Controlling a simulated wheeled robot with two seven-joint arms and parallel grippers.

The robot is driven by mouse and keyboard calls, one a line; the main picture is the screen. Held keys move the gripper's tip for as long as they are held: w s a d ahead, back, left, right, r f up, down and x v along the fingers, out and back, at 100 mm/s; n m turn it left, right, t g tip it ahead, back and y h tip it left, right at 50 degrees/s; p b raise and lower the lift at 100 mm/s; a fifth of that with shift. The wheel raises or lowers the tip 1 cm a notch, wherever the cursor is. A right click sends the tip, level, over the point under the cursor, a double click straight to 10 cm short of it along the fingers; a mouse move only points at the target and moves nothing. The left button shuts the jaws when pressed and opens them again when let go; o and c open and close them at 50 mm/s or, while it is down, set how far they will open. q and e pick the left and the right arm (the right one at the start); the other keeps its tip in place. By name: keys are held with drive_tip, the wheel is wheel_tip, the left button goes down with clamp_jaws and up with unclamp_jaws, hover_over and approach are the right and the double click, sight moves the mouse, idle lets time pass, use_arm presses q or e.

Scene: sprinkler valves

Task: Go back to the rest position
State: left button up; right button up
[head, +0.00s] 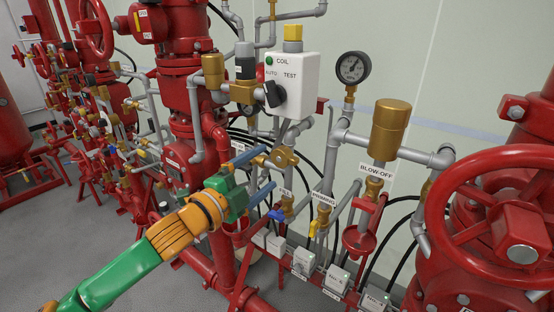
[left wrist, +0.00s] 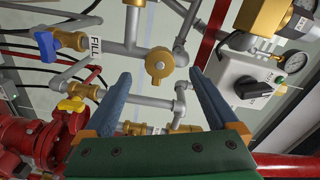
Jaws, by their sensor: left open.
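My left gripper (head: 257,174) is at the middle of the head view, on my green and orange arm from the lower left. Its two blue fingers are apart with nothing held between them. In the left wrist view the open fingers (left wrist: 158,95) point toward a round brass valve cap (left wrist: 159,62) on grey pipe. This brass fitting (head: 285,157) is just beyond the fingertips in the head view. I cannot tell whether they touch. My right gripper is in neither view.
A white coil box (head: 291,84) with a black knob stands above the gripper. A blue-handled valve (head: 277,215) and a yellow-handled valve (head: 313,229) are just below right. A large red handwheel (head: 500,215) is at the right. Red pipes (head: 222,260) stand close to my arm.

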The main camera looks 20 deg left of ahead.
use_arm(q)
drive_tip(key=shift+s, duration=0.4)
